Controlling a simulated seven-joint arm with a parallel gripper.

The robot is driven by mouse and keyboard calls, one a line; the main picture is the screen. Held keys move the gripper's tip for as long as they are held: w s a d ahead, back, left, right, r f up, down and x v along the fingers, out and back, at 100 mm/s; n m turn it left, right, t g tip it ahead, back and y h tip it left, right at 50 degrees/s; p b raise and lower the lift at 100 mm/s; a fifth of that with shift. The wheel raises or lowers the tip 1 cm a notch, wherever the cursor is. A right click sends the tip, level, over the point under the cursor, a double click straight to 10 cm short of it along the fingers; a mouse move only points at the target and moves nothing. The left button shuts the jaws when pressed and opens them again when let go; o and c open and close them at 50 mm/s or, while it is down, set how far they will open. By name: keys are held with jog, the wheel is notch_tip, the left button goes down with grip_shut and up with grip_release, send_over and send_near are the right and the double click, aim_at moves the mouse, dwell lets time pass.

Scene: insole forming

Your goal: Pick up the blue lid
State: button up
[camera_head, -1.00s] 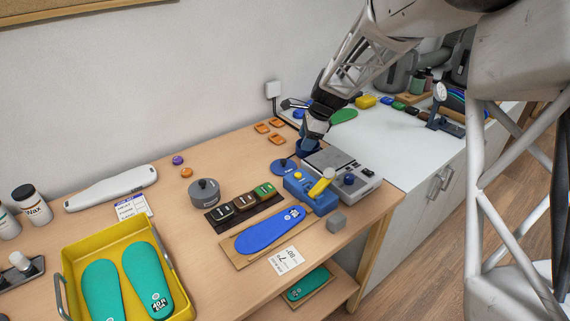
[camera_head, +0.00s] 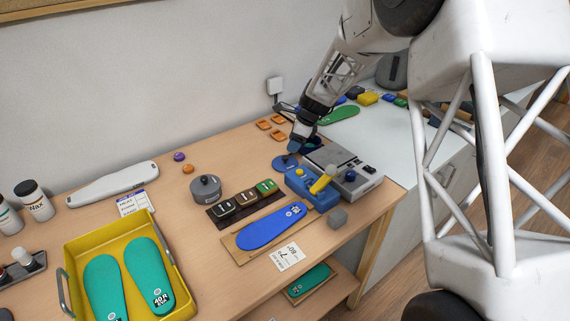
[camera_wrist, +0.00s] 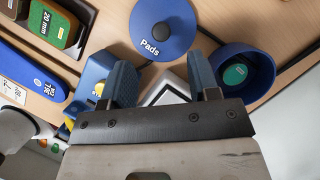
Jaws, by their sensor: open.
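The blue lid (camera_head: 281,164) is a round disc lying flat on the wooden table, left of the grey device. In the wrist view the lid (camera_wrist: 150,42) shows a dark knob at its middle and the word "Pads". My gripper (camera_head: 293,153) is over the lid's right side in the head view and partly hides it. In the wrist view my open, empty gripper (camera_wrist: 160,62) has its two fingers apart, below the lid in the picture and not around the knob. A round blue container (camera_wrist: 222,62), open on top with a green piece inside, stands right of the fingers.
A blue holder with a yellow handle (camera_head: 325,180) and a grey device (camera_head: 365,183) stand close by on the right. A dark tray with several small blocks (camera_head: 225,210) and a grey round pot (camera_head: 206,190) are to the left. Orange pieces (camera_head: 264,124) lie behind.

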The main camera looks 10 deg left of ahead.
aim_at(285, 157)
jog(key=shift+x, duration=0.85)
jog(key=shift+a, duration=0.1)
jog(key=shift+x, duration=2.6)
jog(key=c, duration=1)
jog(key=shift+r, duration=0.15)
jog(key=shift+r, duration=4.9)
